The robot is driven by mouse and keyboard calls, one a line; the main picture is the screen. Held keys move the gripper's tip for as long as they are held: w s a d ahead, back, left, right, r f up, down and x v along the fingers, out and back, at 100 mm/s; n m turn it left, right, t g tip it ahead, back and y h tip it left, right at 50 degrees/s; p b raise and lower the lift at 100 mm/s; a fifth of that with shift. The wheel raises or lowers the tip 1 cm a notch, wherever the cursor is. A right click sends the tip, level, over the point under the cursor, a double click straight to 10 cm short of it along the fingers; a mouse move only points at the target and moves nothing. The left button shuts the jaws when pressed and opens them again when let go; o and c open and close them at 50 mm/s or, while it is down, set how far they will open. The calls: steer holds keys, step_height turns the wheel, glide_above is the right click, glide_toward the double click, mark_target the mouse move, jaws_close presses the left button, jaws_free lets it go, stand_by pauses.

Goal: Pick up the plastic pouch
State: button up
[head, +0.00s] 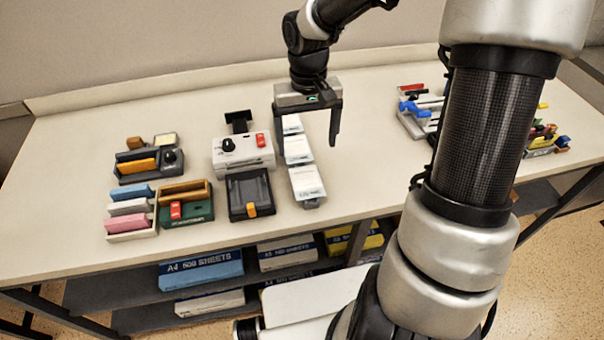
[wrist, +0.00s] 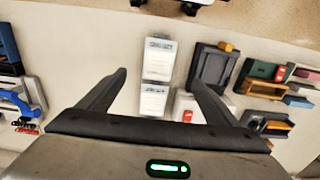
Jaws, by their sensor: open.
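Several flat, clear-edged packs with white labels lie in a row on the table; they look like plastic pouches, and I cannot tell which one is meant. In the head view the nearest pouch (head: 307,182) lies toward the front edge, a middle pouch (head: 298,151) behind it, and a far pouch (head: 292,124) partly hidden by my gripper (head: 306,142). The wrist view shows one pouch (wrist: 159,60) beyond the fingertips and another pouch (wrist: 153,100) between the fingers. My gripper (wrist: 158,77) is open, empty, pointing down above the row.
Left of the pouches stand a white device (head: 243,151) with a red switch and a black tray (head: 250,195). Further left are a dark organizer (head: 150,166) and coloured blocks (head: 130,208). Tools in a rack (head: 418,112) stand right. Table between is clear.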

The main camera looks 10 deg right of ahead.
glide_above(307, 182)
step_height(307, 182, down, 7)
steer(key=shift+s+a+f, duration=0.1)
steer(key=shift+s+a, duration=0.05)
steer(key=shift+w+f, duration=0.15)
steer(key=shift+f, duration=1.4)
steer(key=shift+w+f, duration=0.1)
steer(key=shift+f, duration=1.4)
steer(key=c, duration=1.1)
